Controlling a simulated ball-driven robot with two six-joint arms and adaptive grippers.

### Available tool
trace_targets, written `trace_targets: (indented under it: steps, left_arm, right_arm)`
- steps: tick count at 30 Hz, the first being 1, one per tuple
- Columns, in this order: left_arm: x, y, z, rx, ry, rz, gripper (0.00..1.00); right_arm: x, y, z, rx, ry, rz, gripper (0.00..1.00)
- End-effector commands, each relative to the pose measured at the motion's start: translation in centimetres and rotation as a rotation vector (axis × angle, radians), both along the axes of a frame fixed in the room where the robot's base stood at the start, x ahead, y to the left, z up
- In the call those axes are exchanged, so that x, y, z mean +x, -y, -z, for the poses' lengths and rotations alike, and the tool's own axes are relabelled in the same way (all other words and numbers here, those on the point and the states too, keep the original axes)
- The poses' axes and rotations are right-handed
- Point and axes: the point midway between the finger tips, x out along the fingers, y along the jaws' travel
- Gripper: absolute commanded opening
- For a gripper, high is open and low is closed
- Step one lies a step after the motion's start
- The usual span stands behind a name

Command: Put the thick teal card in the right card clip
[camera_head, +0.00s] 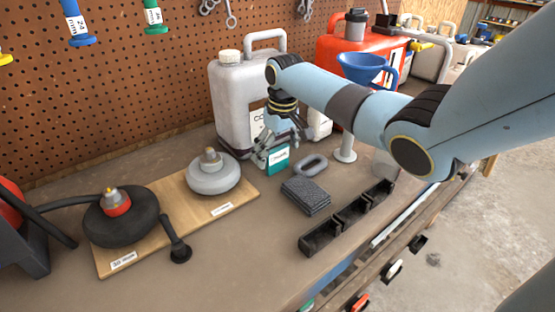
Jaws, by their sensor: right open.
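The teal card (278,158) with a white label stands near-upright on the bench, in front of the white jug. My right gripper (273,153) is open and points down right at the card; its fingers show beside and behind it. Whether the card lies fully between the fingers, I cannot tell. A row of black holders (347,217), which look like the card clips, lies to the right and nearer the front edge. Its right-hand section (379,190) looks empty. My left gripper is not in view.
A grey ring-shaped handle (311,165) and a dark grey ribbed stack (306,196) lie between card and holders. The white jug (232,105), red can (334,50) and blue funnel (361,67) stand behind. Front-middle bench is clear.

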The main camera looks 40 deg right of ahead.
Motion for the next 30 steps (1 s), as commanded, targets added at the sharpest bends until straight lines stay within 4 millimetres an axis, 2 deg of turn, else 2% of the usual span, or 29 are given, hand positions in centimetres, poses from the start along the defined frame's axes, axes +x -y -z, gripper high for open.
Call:
trace_targets:
  steps: [8,21,25,26,30]
  left_arm:
    - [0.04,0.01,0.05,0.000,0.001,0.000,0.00]
    - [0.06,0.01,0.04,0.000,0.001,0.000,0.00]
    - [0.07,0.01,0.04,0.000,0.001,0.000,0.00]
    - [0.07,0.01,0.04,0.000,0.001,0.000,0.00]
    - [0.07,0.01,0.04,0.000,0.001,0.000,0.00]
  right_arm:
    - [0.05,0.02,0.57,-0.001,0.000,-0.001,0.94]
    - [0.02,0.03,0.57,-0.001,0.000,-0.001,0.40]
    - [0.02,0.03,0.56,-0.001,0.000,-0.001,0.39]
    - [0.02,0.03,0.56,-0.001,0.000,-0.001,0.35]
    - [0.02,0.03,0.55,-0.001,0.000,-0.001,0.34]
